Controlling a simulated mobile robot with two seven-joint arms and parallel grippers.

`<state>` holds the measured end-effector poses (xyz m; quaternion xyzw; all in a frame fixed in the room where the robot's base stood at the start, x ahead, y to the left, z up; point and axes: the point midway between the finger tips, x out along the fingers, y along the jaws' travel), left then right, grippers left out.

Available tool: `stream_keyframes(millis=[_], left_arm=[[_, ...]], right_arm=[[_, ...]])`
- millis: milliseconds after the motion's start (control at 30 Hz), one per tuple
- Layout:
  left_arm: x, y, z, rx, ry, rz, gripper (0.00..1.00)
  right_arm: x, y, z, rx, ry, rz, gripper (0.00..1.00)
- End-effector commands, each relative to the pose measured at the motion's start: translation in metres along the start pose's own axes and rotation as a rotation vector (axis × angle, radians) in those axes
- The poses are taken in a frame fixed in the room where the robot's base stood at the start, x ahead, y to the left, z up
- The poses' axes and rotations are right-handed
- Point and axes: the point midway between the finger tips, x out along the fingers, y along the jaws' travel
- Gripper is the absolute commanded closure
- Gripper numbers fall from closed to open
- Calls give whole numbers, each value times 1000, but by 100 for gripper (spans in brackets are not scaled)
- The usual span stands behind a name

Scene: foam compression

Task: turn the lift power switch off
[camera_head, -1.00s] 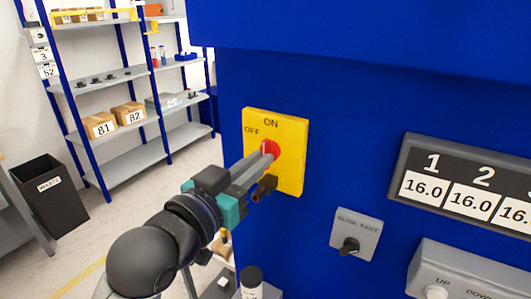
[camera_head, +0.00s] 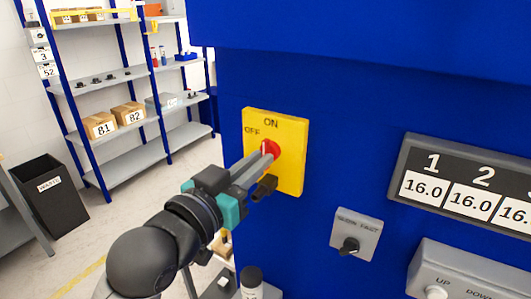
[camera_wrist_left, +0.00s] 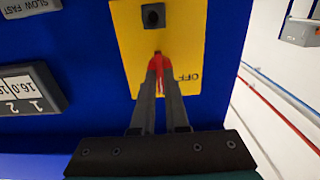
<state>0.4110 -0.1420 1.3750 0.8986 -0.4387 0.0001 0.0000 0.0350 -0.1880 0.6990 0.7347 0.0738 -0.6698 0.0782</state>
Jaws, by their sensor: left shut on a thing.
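The lift power switch is a yellow plate (camera_head: 289,178) marked ON at the top and OFF at the upper left, on the blue machine wall. Its red knob (camera_head: 274,147) sits in the middle of the plate. My left gripper (camera_head: 267,153) is shut on the red knob. In the left wrist view the yellow plate (camera_wrist_left: 124,40) appears upside down, and the two fingers (camera_wrist_left: 158,72) hold the red knob (camera_wrist_left: 159,92) between them. The fingers hide part of the knob, so its exact angle is hard to tell. My right gripper is not in view.
Right of the switch are a SLOW/FAST knob panel (camera_head: 356,234), a number display (camera_head: 465,188) and an UP/DOWN box (camera_head: 465,277). Shelves (camera_head: 112,80) with boxes and a black waste bin (camera_head: 50,195) stand at the left. A dark-capped bottle (camera_head: 251,282) stands below.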

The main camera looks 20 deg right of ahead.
Motion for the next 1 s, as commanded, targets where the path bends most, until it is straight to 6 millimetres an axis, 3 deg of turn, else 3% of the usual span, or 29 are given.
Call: stream_keyframes(millis=[267,1000], left_arm=[[0,0,0,-24,-2,0,100],[0,0,-1,-366,-2,0,100]], right_arm=[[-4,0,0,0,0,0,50],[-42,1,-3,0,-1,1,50]])
